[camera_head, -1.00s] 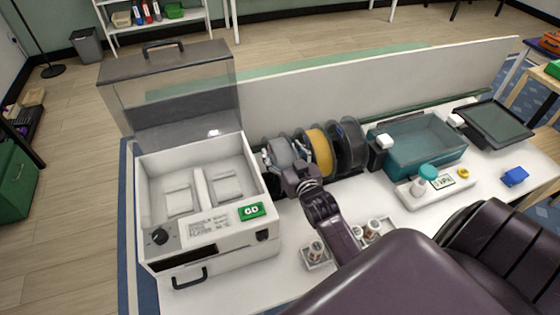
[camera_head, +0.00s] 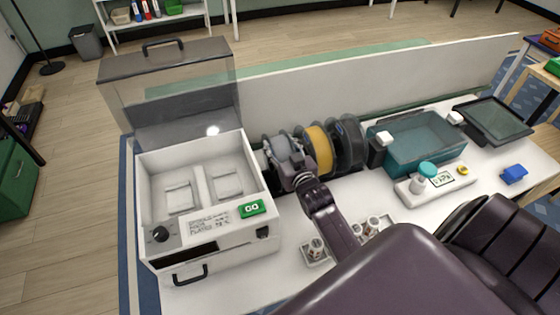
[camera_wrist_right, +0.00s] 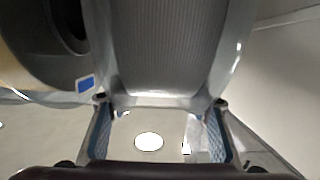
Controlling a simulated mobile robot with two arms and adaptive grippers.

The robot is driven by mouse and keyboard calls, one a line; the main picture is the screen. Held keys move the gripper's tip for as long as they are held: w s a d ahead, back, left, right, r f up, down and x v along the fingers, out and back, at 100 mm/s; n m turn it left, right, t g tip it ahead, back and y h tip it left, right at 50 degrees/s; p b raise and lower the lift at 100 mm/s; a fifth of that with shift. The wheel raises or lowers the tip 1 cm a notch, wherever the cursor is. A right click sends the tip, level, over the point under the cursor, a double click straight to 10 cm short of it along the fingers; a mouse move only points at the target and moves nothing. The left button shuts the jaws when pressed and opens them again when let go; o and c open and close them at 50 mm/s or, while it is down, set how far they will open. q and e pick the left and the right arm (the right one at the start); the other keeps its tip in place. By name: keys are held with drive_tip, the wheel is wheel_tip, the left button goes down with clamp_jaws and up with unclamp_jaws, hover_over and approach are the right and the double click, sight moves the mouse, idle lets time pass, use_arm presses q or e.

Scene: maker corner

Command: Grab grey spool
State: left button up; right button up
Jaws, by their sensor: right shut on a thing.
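The grey spool (camera_head: 279,147) is at the left end of a row of filament spools on the bench, right of the white machine. It fills the top of the right wrist view (camera_wrist_right: 165,45), with grey wound filament between clear flanges. My right gripper (camera_head: 292,165) is at the spool's near side, and in the right wrist view its fingers (camera_wrist_right: 160,125) are on both sides of the spool's lower edge, shut on it. The gripper hides part of the spool in the head view. My left gripper is not in view.
A yellow spool (camera_head: 319,150) and a dark spool (camera_head: 348,143) stand close on the right. The white machine (camera_head: 205,225) with a raised clear lid is on the left. A low partition (camera_head: 300,95) runs behind. Small containers (camera_head: 317,249) stand near my forearm.

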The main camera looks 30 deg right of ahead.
clamp_jaws()
drive_tip(key=shift+w+r, duration=0.1)
drive_tip(key=shift+r, duration=0.15)
drive_tip(key=shift+r, duration=0.1)
